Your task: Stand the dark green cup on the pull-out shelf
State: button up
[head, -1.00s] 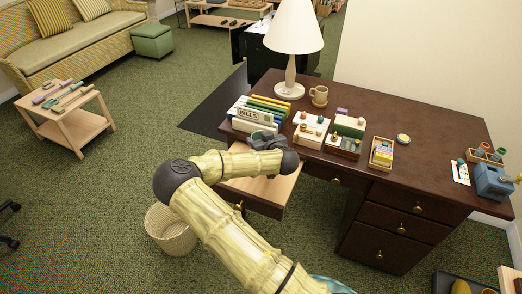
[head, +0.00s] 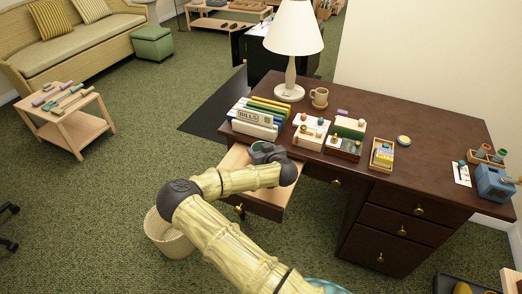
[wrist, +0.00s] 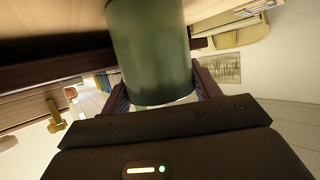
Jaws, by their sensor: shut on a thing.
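The dark green cup (wrist: 150,50) fills the upper middle of the wrist view, between the two fingers of my gripper (wrist: 162,92). My gripper is shut on it. In the head view my gripper (head: 262,151) is over the pull-out shelf (head: 234,158), near the desk's left front edge. Only a small bit of green shows there, and my gripper and arm hide most of the cup. The shelf is pale wood with a dark front and a brass knob. I cannot tell whether the cup's base touches the shelf.
File holders marked BILLS (head: 250,122) stand on the desk behind the shelf. A lamp (head: 291,60), a mug (head: 319,97), and several small boxes and trays cover the desktop. A wicker basket (head: 168,235) stands on the floor below, left of the shelf.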

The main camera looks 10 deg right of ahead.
jog(key=o, duration=1.1)
jog(key=shift+s+d+r, duration=0.1)
jog(key=shift+s+r, duration=0.15)
jog(key=shift+s, duration=0.2)
jog(key=p+v, duration=0.1)
jog(key=v, duration=1)
jog(key=shift+f, duration=0.1)
jog(key=shift+d, duration=0.1)
